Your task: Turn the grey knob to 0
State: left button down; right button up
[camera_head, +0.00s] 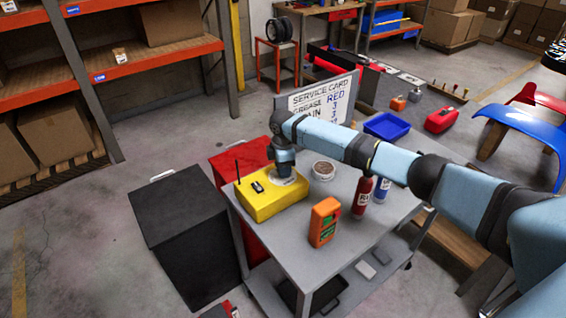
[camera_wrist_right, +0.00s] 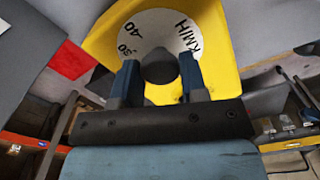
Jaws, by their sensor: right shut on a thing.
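The yellow box (camera_head: 262,203) stands on the grey cart's top near its left corner, with a pale round dial (camera_head: 290,181) on top. In the right wrist view the dial (camera_wrist_right: 150,30) shows the marks 40, 30 and KM/H; no 0 shows there. The dark grey knob (camera_wrist_right: 159,68) sits at the dial's middle, between the two fingers of my right gripper (camera_wrist_right: 159,75), which is shut on it. In the head view my right gripper (camera_head: 284,173) points down onto the dial and hides the knob. My left gripper is not in view.
The cart top (camera_head: 277,237) also holds an orange device (camera_head: 324,222), a red bottle (camera_head: 362,197), a blue bottle (camera_head: 382,189), a round tin (camera_head: 323,170) and a blue tray (camera_head: 387,127). A service card (camera_head: 318,98) stands behind. A black cabinet (camera_head: 185,228) is left.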

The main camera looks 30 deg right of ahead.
jog(key=shift+n+p, duration=0.55)
jog(key=shift+n, duration=1.65)
jog(key=o, duration=0.9)
notch_tip(320, 180, up, 14)
jog(key=shift+f+b, duration=0.1)
jog(key=shift+b, duration=0.65)
